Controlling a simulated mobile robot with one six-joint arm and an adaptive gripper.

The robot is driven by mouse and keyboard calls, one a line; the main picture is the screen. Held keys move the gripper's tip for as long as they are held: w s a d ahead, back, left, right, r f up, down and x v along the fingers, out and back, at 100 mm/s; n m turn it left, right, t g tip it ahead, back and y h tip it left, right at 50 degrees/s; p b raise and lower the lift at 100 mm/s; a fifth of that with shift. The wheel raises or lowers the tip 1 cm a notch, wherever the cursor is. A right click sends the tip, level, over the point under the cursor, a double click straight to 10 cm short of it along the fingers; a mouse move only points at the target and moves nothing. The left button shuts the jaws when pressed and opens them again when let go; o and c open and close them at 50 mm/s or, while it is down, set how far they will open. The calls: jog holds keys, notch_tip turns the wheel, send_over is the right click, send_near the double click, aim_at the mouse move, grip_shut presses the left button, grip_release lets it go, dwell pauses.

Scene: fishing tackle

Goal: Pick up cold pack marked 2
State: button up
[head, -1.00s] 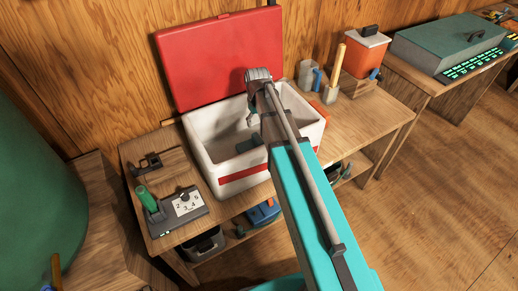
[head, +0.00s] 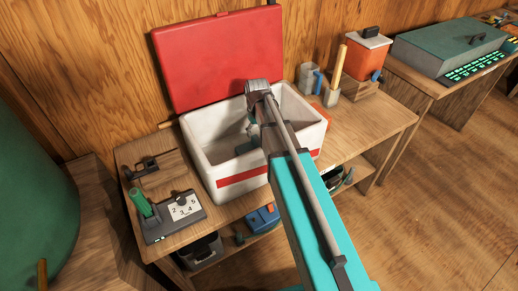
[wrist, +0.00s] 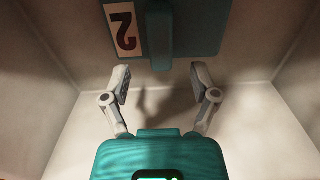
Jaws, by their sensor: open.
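The cold pack marked 2 (wrist: 195,38) is a dark teal slab with a raised grip across its middle and a pale label bearing a 2. It lies inside the white cooler (head: 228,182), and part of it shows there in the head view (head: 246,147). My gripper (wrist: 161,84) is open and empty inside the cooler. Its two fingers are spread to either side of the grip's line, a little short of the grip in the wrist view. In the head view my arm hides most of the gripper and part of the cooler's inside.
The cooler's red lid (head: 217,60) stands open behind it, and its walls surround my gripper. A dial box marked with numbers (head: 172,218) is at the left of the bench. A grey mug (head: 310,78), a wooden-handled tool (head: 335,75) and an orange container (head: 363,58) stand at right.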

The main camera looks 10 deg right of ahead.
aim_at(257, 139)
jog(key=shift+f, duration=0.1)
jog(key=shift+f+b, duration=2.5)
jog(key=shift+b, duration=0.15)
grip_shut()
